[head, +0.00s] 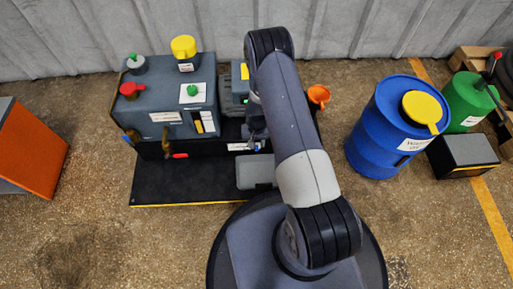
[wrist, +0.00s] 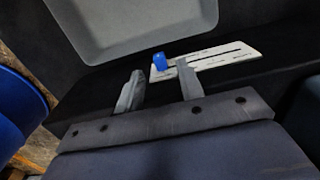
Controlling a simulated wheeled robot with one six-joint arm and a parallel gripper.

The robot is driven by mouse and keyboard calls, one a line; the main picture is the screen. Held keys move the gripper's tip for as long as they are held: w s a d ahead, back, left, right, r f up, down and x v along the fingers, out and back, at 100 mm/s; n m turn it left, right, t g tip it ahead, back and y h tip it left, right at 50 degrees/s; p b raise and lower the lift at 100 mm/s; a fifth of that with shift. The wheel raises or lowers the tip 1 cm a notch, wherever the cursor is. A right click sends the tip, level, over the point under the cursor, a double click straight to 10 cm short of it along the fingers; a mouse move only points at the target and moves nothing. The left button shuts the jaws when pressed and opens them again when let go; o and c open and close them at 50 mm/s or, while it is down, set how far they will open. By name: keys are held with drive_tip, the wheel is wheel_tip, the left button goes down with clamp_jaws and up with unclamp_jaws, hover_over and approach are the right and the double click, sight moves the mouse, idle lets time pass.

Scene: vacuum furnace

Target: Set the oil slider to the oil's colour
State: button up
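The slider is a white plate with dark slots (wrist: 210,60) and a blue knob (wrist: 160,62) at its left end in the wrist view. The white plate also shows in the head view (head: 238,147), partly behind my arm. My gripper (wrist: 160,68) is open, its two fingers apart, with the blue knob appearing between the fingertips. I cannot tell whether the fingers touch it. In the head view my gripper (head: 256,138) is over the right part of the black base.
The grey machine (head: 150,95) carries red, green and yellow fittings. A grey tray (head: 256,173) lies on the black base (head: 180,190). A blue drum (head: 375,135) and an orange funnel (head: 319,95) stand to the right. Floor at the lower left is clear.

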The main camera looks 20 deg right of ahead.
sight(257, 148)
drive_tip(key=shift+f+b, duration=0.4)
drive_tip(key=shift+f, duration=1.4)
clamp_jaws()
